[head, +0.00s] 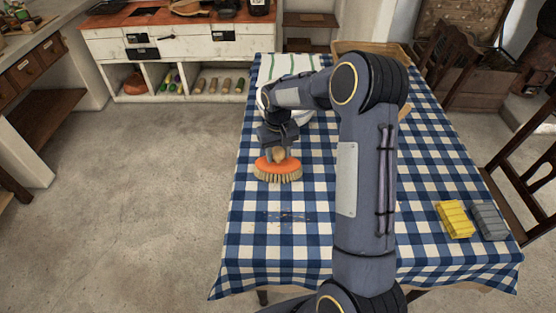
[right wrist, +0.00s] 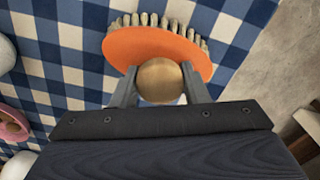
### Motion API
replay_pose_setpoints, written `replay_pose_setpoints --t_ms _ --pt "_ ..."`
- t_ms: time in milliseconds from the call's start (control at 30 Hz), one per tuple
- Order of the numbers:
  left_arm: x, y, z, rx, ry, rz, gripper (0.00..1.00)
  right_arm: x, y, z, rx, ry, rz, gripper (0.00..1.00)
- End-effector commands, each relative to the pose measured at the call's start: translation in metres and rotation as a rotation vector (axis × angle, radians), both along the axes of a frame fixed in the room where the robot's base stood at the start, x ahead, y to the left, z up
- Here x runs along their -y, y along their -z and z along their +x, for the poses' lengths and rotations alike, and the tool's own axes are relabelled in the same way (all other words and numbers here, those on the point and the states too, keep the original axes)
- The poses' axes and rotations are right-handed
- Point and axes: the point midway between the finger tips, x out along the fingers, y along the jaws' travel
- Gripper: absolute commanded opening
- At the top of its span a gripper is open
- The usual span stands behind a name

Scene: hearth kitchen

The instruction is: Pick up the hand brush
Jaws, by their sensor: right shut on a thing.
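The hand brush (head: 278,169) has an orange oval body, pale bristles and a round wooden knob. It is over the left part of the table with its bristles down. I cannot tell whether the bristles touch the cloth. My right gripper (head: 278,151) comes from above and is shut on the knob. In the right wrist view, the two fingers of the gripper (right wrist: 160,88) sit on either side of the knob, and the brush (right wrist: 150,48) shows beyond it. My left gripper is not in view.
A blue-and-white checked cloth covers the table (head: 270,245). Crumbs (head: 287,216) lie in front of the brush. A green-striped white towel (head: 288,66) is at the back. A chair (head: 525,165) stands at the right.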

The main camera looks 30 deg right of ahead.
Motion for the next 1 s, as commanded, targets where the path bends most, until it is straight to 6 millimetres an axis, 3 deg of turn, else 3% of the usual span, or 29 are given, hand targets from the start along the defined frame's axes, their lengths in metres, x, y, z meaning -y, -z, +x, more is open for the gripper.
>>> replay_pose_setpoints --t_ms 167,333,600,800,1000 --pt "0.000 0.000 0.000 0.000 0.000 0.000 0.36 0.000 -0.009 0.001 0.004 0.000 -0.001 0.01" --pt "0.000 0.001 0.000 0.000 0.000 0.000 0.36 0.000 -0.033 0.001 0.006 0.001 0.000 0.01" --pt "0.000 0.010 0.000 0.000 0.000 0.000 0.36 0.024 -0.094 -0.047 0.009 0.004 -0.002 0.01" --pt "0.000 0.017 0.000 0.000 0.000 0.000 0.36 0.045 -0.113 -0.092 0.004 0.004 0.000 0.01" --pt "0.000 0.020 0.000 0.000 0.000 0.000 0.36 0.057 -0.126 -0.117 0.002 0.002 0.000 0.01"
